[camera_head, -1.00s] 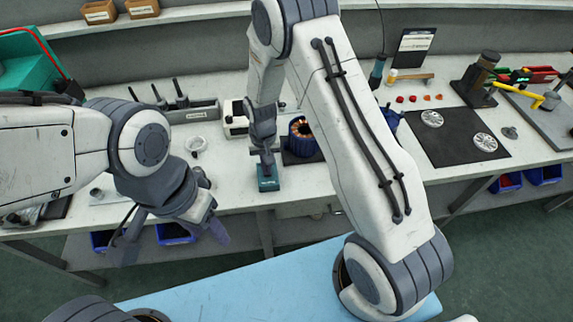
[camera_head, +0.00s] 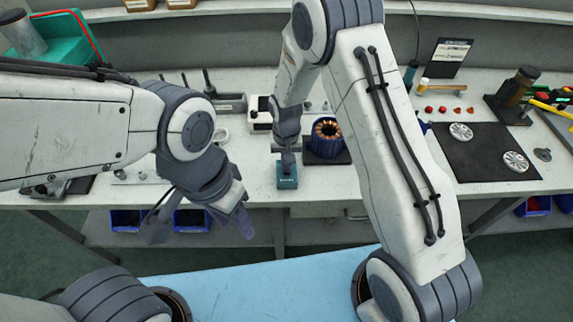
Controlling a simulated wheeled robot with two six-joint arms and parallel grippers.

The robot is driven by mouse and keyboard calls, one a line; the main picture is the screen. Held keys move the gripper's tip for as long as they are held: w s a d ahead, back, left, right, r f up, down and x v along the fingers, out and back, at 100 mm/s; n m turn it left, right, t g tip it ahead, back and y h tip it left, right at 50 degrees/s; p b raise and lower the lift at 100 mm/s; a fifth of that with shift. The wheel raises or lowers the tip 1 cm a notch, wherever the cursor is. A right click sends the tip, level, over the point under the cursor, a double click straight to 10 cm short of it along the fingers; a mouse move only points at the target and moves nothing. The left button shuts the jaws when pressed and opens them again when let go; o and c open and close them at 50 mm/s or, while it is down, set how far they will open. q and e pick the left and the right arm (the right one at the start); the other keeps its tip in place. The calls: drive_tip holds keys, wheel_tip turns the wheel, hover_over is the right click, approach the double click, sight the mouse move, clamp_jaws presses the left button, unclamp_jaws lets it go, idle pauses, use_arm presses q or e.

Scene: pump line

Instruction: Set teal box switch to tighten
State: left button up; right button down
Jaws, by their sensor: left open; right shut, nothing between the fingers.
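The teal box (camera_head: 287,179) is a small block near the front edge of the workbench, left of the picture's middle. My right gripper (camera_head: 287,160) reaches down from above with its shut fingertips at the top of the box. The fingers cover the switch, so its setting is hidden. I cannot tell whether they touch it. My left gripper (camera_head: 205,226) is open and empty, hanging in front of the bench edge, left of the box and apart from it.
A motor stator with copper windings (camera_head: 326,137) stands just right of the teal box. A dark mat (camera_head: 475,165) with metal discs lies at the right. A grey rack (camera_head: 229,104) stands behind. Blue bins (camera_head: 192,220) sit under the bench.

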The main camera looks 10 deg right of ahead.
drive_tip(key=shift+w+f, duration=0.4)
drive_tip(key=shift+f, duration=0.05)
drive_tip(key=shift+r+p, duration=0.55)
drive_tip(key=r+p, duration=0.2)
drive_tip(key=r, duration=0.1)
drive_tip(key=r+p, duration=0.1)
drive_tip(key=p, duration=0.1)
drive_tip(key=shift+s+r, duration=0.4)
drive_tip(key=shift+r+b, duration=0.6)
drive_tip(key=shift+b, duration=0.3)
wheel_tip(320, 180, up, 8)
drive_tip(key=b, duration=0.1)
drive_tip(key=shift+s+f, duration=0.1)
